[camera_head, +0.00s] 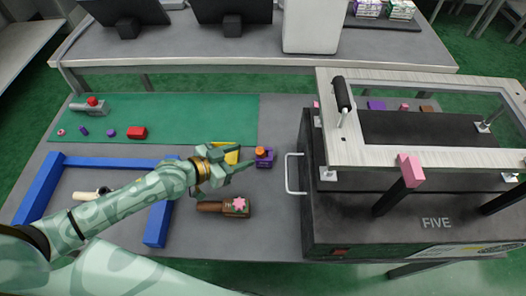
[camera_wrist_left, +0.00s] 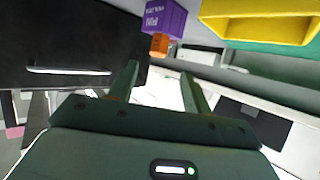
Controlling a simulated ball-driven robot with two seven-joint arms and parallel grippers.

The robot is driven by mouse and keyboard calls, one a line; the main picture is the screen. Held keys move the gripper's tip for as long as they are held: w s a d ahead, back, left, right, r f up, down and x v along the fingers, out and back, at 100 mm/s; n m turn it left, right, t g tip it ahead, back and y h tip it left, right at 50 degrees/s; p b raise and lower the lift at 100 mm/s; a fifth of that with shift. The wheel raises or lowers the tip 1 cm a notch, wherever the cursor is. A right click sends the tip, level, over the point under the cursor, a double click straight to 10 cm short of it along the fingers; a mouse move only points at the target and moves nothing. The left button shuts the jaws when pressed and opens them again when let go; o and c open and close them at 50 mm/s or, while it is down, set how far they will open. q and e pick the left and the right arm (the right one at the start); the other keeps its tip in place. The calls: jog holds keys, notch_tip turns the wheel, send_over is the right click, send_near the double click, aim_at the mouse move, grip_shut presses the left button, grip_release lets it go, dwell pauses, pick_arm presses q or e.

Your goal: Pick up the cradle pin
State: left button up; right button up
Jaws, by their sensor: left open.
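A small orange piece (camera_head: 260,152), likely the cradle pin, stands in a purple holder block (camera_head: 267,161) on the grey table, left of the black press. In the left wrist view the orange piece (camera_wrist_left: 159,45) sticks out of the lettered purple block (camera_wrist_left: 164,17), beyond the fingertips. My left gripper (camera_head: 238,161) is open and empty, just left of the purple block, its fingers pointing toward it. Its two fingers (camera_wrist_left: 161,82) are spread apart in the wrist view, with nothing between them. My right gripper is not in view.
A yellow bin (camera_head: 231,155) stands behind my left gripper. A brown piece with a pink star (camera_head: 236,206) lies in front. The black press (camera_head: 345,225) with its handle (camera_head: 293,172) stands to the right. A blue frame (camera_head: 105,162) and a red block (camera_head: 137,132) lie left.

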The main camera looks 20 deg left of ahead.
aim_at(259, 151)
pick_arm(q)
jog(key=x, duration=0.3)
jog(key=shift+w+d+f+b, duration=0.1)
jog(key=shift+w+f+b, duration=0.05)
jog(key=shift+b, duration=0.2)
jog(key=b+x, duration=0.2)
jog(key=x, duration=0.3)
jog(key=shift+d+f, duration=0.15)
jog(key=shift+d, duration=0.05)
jog(key=c, duration=1.1)
